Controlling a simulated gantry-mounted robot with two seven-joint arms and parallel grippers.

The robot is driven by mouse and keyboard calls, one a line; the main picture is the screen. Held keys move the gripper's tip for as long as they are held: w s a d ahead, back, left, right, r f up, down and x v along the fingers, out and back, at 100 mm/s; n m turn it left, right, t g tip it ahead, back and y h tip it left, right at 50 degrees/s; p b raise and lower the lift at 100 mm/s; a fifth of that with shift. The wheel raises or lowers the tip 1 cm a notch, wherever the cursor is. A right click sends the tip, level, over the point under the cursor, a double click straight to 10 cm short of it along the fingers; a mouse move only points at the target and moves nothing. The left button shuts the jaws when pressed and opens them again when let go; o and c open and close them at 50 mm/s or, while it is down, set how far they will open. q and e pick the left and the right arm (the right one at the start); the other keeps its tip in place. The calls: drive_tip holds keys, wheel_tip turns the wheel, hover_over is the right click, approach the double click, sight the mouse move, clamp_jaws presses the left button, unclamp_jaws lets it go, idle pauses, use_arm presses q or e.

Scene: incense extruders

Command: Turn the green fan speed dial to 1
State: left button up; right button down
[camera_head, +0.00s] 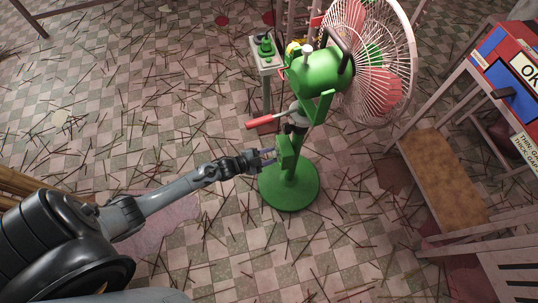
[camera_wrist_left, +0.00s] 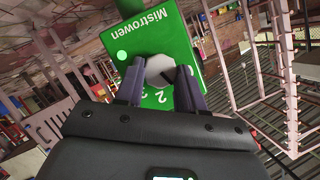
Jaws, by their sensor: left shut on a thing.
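The green fan (camera_head: 320,75) stands upright on a round green base (camera_head: 290,190). Its green control box (camera_head: 286,153) is on the post, and in the left wrist view its face (camera_wrist_left: 150,38) reads "Mistrowen". A pale grey dial (camera_wrist_left: 158,68) sits on this face, with "2" and "3" printed by it. The number the dial points to cannot be read clearly. My left gripper (camera_head: 268,156) reaches the box from the left. In the left wrist view its two dark fingers (camera_wrist_left: 158,86) are shut on the sides of the dial. My right gripper is not in view.
A red-handled part (camera_head: 260,121) sticks out left of the fan post above my gripper. A small stand with a green item (camera_head: 265,50) is behind. A wooden-seated bench (camera_head: 440,175) and a red-blue machine (camera_head: 505,75) stand at right. Thin sticks litter the tiled floor.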

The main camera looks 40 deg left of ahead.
use_arm(q)
drive_tip(key=o, duration=1)
drive_tip(key=shift+o, duration=0.2)
drive_tip(key=p+v, duration=0.5)
drive_tip(key=v, duration=0.6)
drive_tip(key=shift+d+r+p, duration=0.1)
drive_tip(key=shift+p, duration=0.2)
